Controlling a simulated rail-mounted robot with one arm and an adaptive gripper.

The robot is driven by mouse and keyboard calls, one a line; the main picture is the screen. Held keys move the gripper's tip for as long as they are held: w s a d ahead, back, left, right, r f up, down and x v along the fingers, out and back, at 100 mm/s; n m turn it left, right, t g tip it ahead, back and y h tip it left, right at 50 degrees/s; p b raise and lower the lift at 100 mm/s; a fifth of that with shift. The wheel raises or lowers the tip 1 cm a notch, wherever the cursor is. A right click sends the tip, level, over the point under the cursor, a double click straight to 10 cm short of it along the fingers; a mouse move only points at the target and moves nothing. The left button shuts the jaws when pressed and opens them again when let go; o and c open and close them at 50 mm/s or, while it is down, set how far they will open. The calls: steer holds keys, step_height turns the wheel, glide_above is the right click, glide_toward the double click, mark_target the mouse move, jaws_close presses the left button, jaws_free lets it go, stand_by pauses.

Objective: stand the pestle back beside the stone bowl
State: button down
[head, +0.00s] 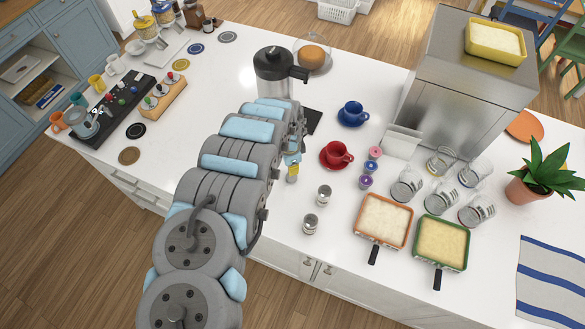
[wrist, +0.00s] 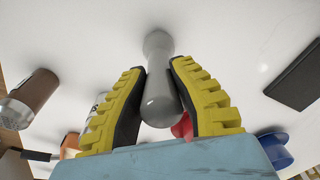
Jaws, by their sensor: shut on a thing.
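In the wrist view my gripper (wrist: 158,68) has its two yellow-and-black fingers on either side of the smooth grey pestle (wrist: 161,100). The fingers are shut on it. The pestle's rounded thick end is toward the camera, and its other end points away toward the white counter. I cannot tell whether that far end touches the counter. In the head view only a bit of yellow finger shows past my arm (head: 292,172), and I cannot make out the pestle there. I cannot pick out the stone bowl in either view; my arm hides part of the counter.
A red cup on a saucer (head: 337,154), a blue cup (head: 352,113), small coloured capsules (head: 366,182) and two shakers (head: 324,196) stand right of my gripper. The counter (head: 215,85) left of the jug is clear.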

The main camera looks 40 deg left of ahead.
steer(key=shift+w, duration=0.1)
steer(key=c, duration=1)
jaws_free()
steer(key=shift+f, duration=0.1)
steer(key=shift+c, duration=0.2)
steer(key=shift+s+a+r+b, duration=0.1)
steer(key=shift+r+b, duration=0.1)
steer(key=shift+r, duration=1.7)
steer(key=shift+s+r+b, duration=0.1)
steer(key=shift+r+b, duration=0.05)
steer(key=shift+r, duration=1.75)
steer(key=shift+r+p, duration=0.65)
steer(key=shift+r, duration=1.75)
steer(key=shift+s, duration=0.1)
